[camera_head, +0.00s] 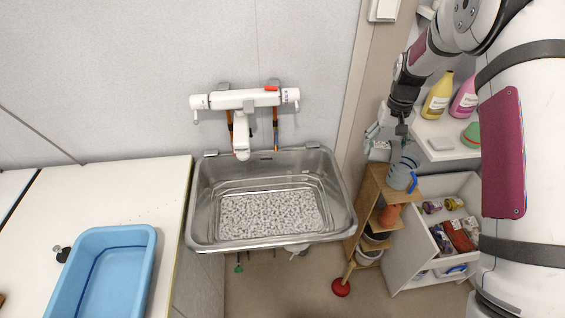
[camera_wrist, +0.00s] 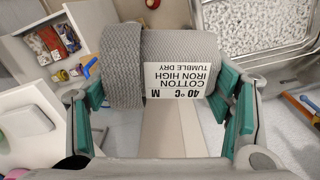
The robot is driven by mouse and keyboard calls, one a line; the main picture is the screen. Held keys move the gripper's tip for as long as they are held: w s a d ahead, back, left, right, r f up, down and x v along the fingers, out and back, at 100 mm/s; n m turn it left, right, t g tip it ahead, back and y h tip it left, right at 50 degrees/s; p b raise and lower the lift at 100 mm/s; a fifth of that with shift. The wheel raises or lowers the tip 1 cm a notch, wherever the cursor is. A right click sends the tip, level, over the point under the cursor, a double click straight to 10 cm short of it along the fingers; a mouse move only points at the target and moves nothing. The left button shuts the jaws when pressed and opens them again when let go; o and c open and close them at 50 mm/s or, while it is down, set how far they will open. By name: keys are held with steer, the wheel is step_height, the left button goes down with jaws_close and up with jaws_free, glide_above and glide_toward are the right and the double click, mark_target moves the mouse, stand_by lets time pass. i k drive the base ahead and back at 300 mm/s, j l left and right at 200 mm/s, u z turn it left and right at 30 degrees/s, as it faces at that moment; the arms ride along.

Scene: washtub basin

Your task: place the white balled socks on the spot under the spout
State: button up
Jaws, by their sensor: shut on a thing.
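My gripper (camera_head: 381,139) is to the right of the basin, above a narrow wooden shelf unit. In the wrist view my gripper (camera_wrist: 158,98) is shut on the balled socks (camera_wrist: 125,65), a knitted roll that looks light grey there, with a white care label facing the camera. In the head view the socks are small and partly hidden by the fingers. The white tap's spout (camera_head: 241,150) points down over the back of the steel basin (camera_head: 200,215). The basin's speckled floor (camera_head: 270,214) looks empty; no separate marking under the spout is distinguishable.
A light-blue tub (camera_head: 145,240) stands on the white counter at left. A grey-blue cup (camera_head: 402,174) is on the wooden shelf unit (camera_head: 372,188) below my gripper. Yellow (camera_head: 437,97) and pink bottles stand on the right-hand shelf.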

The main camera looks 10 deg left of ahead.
mark_target(253, 222)
steer(key=k+j+u, duration=0.15)
steer(key=k+u, duration=0.35)
steer(key=j+u, duration=0.4)
steer(key=j, duration=0.15)
steer(key=i+j+u, duration=0.1)
steer(key=j+u, duration=0.3)
steer(key=i+j, duration=0.15)
steer(key=j, duration=0.25)
steer(key=i+j, duration=0.15)
steer(key=j, duration=0.3)
